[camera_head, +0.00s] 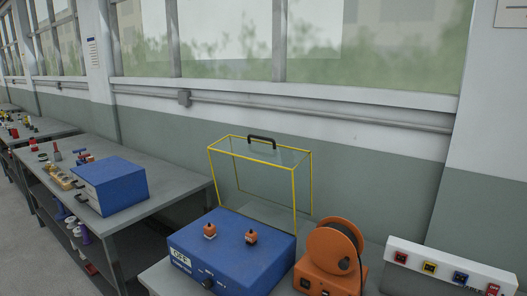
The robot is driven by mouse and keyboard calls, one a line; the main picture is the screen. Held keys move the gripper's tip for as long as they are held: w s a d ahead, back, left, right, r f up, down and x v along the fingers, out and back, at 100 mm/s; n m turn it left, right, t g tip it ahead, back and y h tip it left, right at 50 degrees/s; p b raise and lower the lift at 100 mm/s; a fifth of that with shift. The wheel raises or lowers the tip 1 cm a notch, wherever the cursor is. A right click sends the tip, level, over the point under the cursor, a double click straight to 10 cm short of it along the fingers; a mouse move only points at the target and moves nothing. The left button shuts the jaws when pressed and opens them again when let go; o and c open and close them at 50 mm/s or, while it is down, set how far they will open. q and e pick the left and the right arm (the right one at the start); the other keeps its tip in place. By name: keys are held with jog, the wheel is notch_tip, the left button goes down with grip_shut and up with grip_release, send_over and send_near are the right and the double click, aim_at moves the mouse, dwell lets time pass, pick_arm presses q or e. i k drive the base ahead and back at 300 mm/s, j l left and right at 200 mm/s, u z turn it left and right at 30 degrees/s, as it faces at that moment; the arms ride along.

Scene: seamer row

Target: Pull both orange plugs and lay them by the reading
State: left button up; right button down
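Two orange plugs stand upright on the top of a blue box (230,256). The left plug (209,231) and the right plug (251,237) are a short way apart, each with a dark part. The box front has a small light panel (181,256) with dark marks that look like "OFF", and dark knobs low down. A clear cover with a yellow frame (210,165) and a black handle (262,141) stands raised behind the plugs. Neither of my grippers is in view.
An orange cable reel (311,271) stands right of the box. A white strip (420,252) with coloured sockets lies at the far right. Another bench (150,207) at left holds a blue case (112,186) and small parts. A wall with windows runs behind.

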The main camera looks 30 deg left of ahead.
aim_at(210, 229)
jog(key=k+u, duration=0.1)
jog(key=u, duration=1.25)
jog(key=j+z, duration=0.15)
jog(key=z, duration=0.3)
jog(key=i+j+z, duration=0.1)
jog(key=z, duration=0.4)
jog(key=j+z, duration=0.25)
jog(key=z, duration=0.2)
jog(key=j+z, duration=0.15)
jog(key=z, duration=0.3)
jog(key=k+j+z, duration=0.1)
jog(key=j, duration=0.35)
jog(key=j+z, duration=0.15)
jog(key=j, duration=0.3)
jog(key=k+j+z, duration=0.1)
jog(key=j, duration=0.35)
jog(key=k+j+z, duration=0.1)
jog(key=j, duration=0.3)
jog(key=k+j+z, duration=0.15)
jog(key=j, duration=0.25)
jog(key=k+j+z, duration=0.1)
jog(key=k+j, duration=0.2)
jog(key=j, duration=0.1)
